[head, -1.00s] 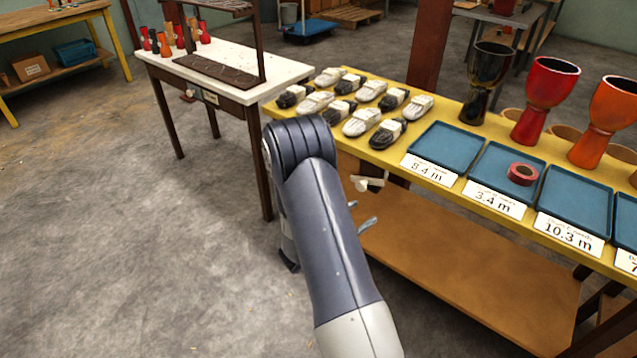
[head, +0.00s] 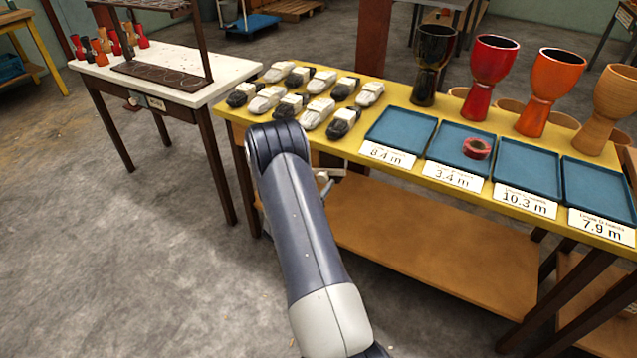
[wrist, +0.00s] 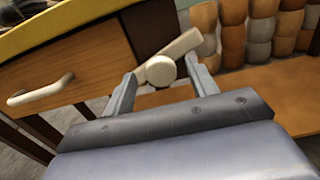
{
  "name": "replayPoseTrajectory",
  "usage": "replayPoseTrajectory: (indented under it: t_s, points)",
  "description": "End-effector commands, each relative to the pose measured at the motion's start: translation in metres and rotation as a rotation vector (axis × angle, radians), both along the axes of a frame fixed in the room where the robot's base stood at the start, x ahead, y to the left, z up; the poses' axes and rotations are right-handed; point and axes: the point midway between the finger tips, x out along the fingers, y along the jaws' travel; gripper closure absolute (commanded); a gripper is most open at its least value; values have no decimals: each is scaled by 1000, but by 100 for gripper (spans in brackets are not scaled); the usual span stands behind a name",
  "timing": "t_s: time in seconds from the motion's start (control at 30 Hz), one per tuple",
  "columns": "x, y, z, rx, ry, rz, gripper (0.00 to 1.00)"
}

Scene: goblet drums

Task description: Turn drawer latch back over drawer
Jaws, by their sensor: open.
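In the wrist view, the cream drawer latch (wrist: 182,47) is a bar with a round knob, mounted on the dark post beside the drawer. The bar is tilted, its longer end pointing up and right, away from the drawer; its lower end is near the drawer's right edge. The wooden drawer (wrist: 95,62) has a cream handle (wrist: 40,90) and looks shut. My gripper (wrist: 160,68) is open, its two fingers on either side of the latch knob; I cannot tell whether they touch it.
A red tape roll (head: 476,148) lies in one tray. A lower wooden shelf (head: 430,240) is under the bench. Open floor (head: 130,260) lies to the left.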

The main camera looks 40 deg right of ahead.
Motion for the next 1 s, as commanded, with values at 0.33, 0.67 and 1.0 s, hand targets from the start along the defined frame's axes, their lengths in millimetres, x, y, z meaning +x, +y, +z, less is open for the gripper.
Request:
replayPoseTrajectory:
  t_s: [0.33, 0.67, 1.0]
  points:
    - [2, -5, 0, 1, 0, -1, 45]
    - [1, -4, 0, 1, -1, -1, 72]
    - [1, -4, -1, 5, -12, -1, 88]
